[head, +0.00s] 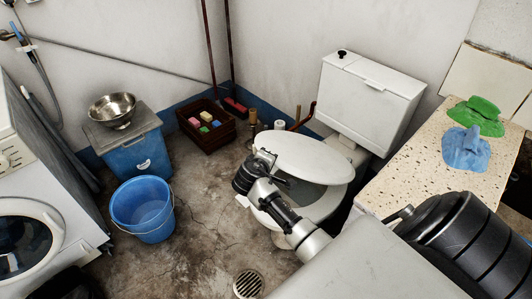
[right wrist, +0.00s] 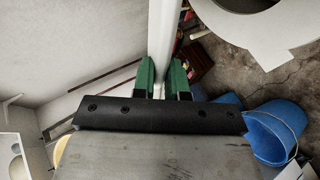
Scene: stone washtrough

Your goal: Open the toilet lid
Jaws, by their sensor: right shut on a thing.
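The white toilet (head: 358,150) stands against the back wall. Its oval lid (head: 305,155) is partly raised and tilted, with a dark gap between it and the bowl (head: 318,207). My right gripper (head: 266,157) is at the lid's front left edge. In the right wrist view, the green fingers of this gripper (right wrist: 164,76) are shut on the lid, seen edge-on as a white strip (right wrist: 165,35) between them. The toilet bowl also shows at the top right of that view (right wrist: 285,32). Part of the bowl is hidden by my right arm. My left gripper is not in view.
A speckled counter (head: 400,180) with green (head: 478,117) and blue cloths (head: 466,148) stands right of the toilet. A blue bucket (head: 142,208), a blue bin (head: 135,152), a wooden crate (head: 205,138) and a washing machine (head: 40,215) are left. The floor between bucket and toilet is clear.

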